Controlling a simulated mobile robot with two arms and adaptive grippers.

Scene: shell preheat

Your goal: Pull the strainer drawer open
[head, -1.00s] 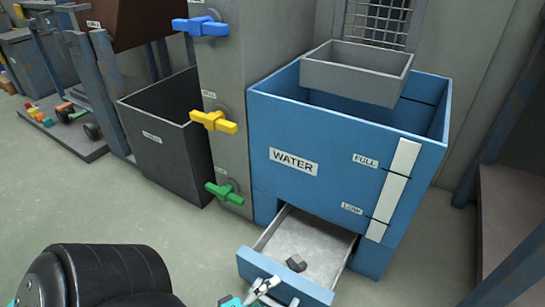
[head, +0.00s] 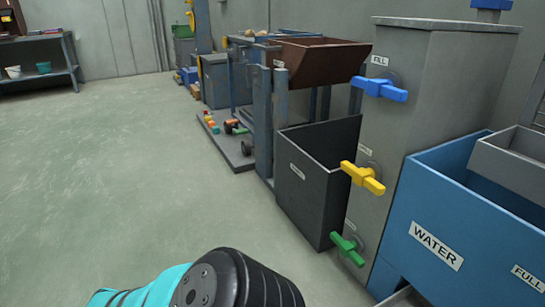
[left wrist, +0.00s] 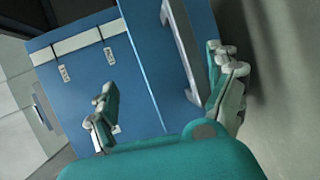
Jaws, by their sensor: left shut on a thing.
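The blue water tank (head: 435,215) stands at the right of the head view, cut off by the frame. A thin strip of the pulled-out strainer drawer (head: 405,297) shows under it at the bottom edge. In the left wrist view the tank's side with its labels (left wrist: 78,72) lies at the left, beside the blue drawer front (left wrist: 150,55) with its grey handle (left wrist: 180,45). The contact itself is hard to see, and the gripper is outside the head view. My right gripper is out of view.
A grey valve column (head: 430,90) with blue, yellow and green levers stands left of the tank. A dark bin (head: 318,185) and a brown hopper (head: 320,55) stand beyond it. The floor at the left is clear.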

